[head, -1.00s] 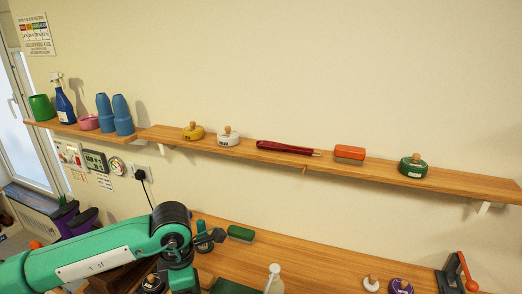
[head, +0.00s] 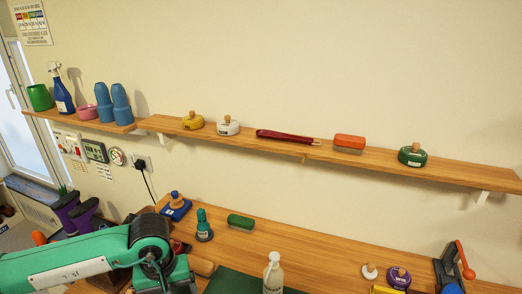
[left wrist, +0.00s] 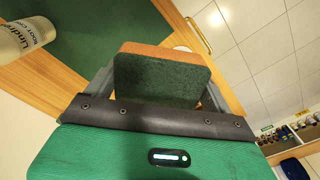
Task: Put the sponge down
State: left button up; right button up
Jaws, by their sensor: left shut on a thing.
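In the left wrist view, my left gripper (left wrist: 158,78) is shut on a sponge (left wrist: 160,85) with a dark green face and an orange side. The sponge sits between the two fingers. In the head view, my left arm comes in at the lower left, and the gripper's fingers and the held sponge do not show. An orange block (head: 349,142), which looks like another sponge, lies on the wall shelf. A green block (head: 241,221) lies on the workbench. My right gripper is in neither view.
The wooden workbench (head: 330,262) holds a pump bottle (head: 273,272), a green mat (head: 235,284), a teal bottle (head: 204,226) and a blue-based brush (head: 175,206). Bare bench lies right of the pump bottle. The wall shelf (head: 450,174) carries cups, brushes and a red tool.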

pick_arm(q)
jog(key=m, duration=0.3)
jog(key=shift+s+a+f+m, duration=0.3)
jog(key=shift+s+a+m, duration=0.05)
jog(key=shift+m, duration=0.05)
dwell(0.5)
